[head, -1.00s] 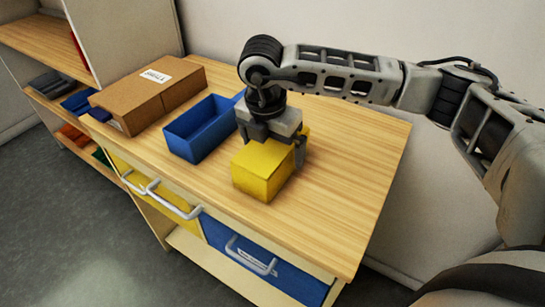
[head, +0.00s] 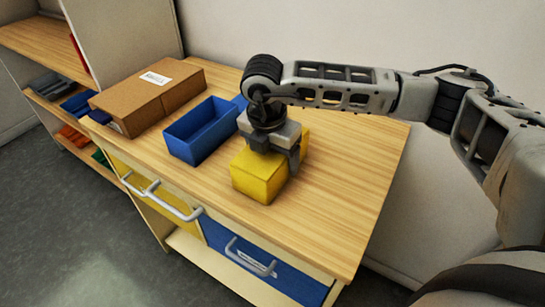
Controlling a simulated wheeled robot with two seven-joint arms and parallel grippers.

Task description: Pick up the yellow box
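The yellow box (head: 257,179) sits on the wooden tabletop in the head view, right of the blue bin. My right gripper (head: 272,152) comes down over the box from above. One finger lies close against the box's right side, and the gripper looks shut on the box. The other finger is partly hidden behind the gripper body and the box. I see no clear gap between the box and the tabletop. My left gripper is not in view.
An open blue bin (head: 198,145) stands just left of the box. A brown cardboard box (head: 150,97) lies farther left. The wooden tabletop (head: 335,195) is clear to the right. Yellow and blue drawers with handles are below, and a wall is behind.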

